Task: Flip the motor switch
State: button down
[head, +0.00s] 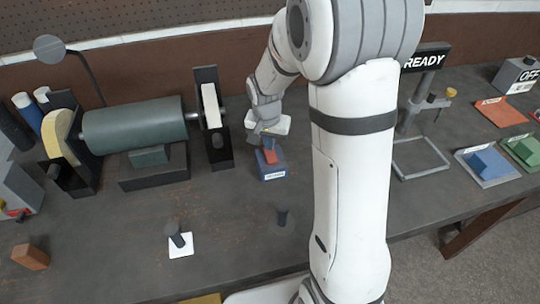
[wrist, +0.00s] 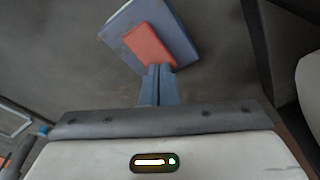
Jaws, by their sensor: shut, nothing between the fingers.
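The motor switch is a small blue box (head: 272,174) with a red rocker (head: 270,156) on top and a white label on its front, standing on the bench right of the grinder. My gripper (head: 266,138) is shut and empty, just above and behind the rocker. In the wrist view the blue box (wrist: 180,20) and red rocker (wrist: 150,45) lie just beyond my closed fingertips (wrist: 159,68). The fingertips overlap the rocker's near end; I cannot tell whether they touch it. The label is too small to read.
A grinder with a green motor (head: 135,124) and wheels at both ends stands left of the switch. Dark knobs stand in front, one on a white plate (head: 180,244). A READY sign (head: 425,58), an OFF box (head: 515,76) and coloured blocks are at right.

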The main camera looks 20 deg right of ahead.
jog(key=shift+f, duration=0.2)
jog(key=shift+r, duration=0.15)
jog(key=shift+r+p, duration=2.05)
jog(key=shift+r, duration=1.4)
jog(key=s+r+n+t, duration=0.1)
jog(key=s+r+n, duration=0.2)
jog(key=s, duration=0.8)
jog(key=s+r+n+b, duration=0.1)
jog(key=s+r+n, duration=0.2)
jog(key=s+r, duration=0.3)
jog(key=s, duration=0.4)
jog(key=shift+s+r+t+y+b, duration=0.3)
jog(key=shift+s+r+t+y, duration=0.1)
